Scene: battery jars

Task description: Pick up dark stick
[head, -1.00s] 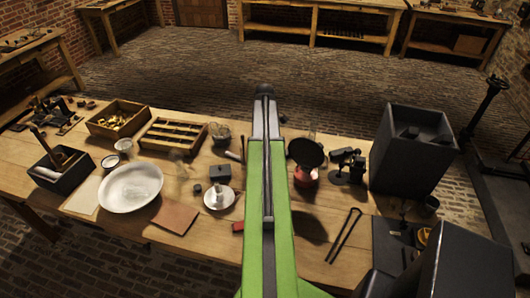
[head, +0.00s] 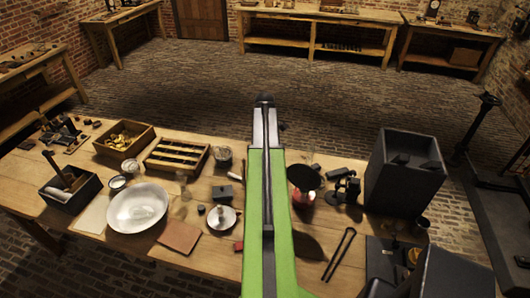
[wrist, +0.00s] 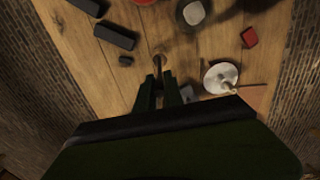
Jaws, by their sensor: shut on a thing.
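My gripper (wrist: 158,82) points down over the wooden table in the wrist view, its two dark fingers close together. A short brownish-dark end of the dark stick (wrist: 158,62) shows at the fingertips, held between them. The rest of the stick is hidden by the fingers. In the head view my gripper (head: 264,99) is at the far end of my green arm, above the table's far edge. The stick cannot be made out there.
A white bowl (head: 138,208), an open dark box (head: 90,190) and a candle dish (head: 222,217) stand left of my arm. A tall grey box (head: 404,180) and black tongs (head: 339,254) are on the right. Beyond the table is open brick floor.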

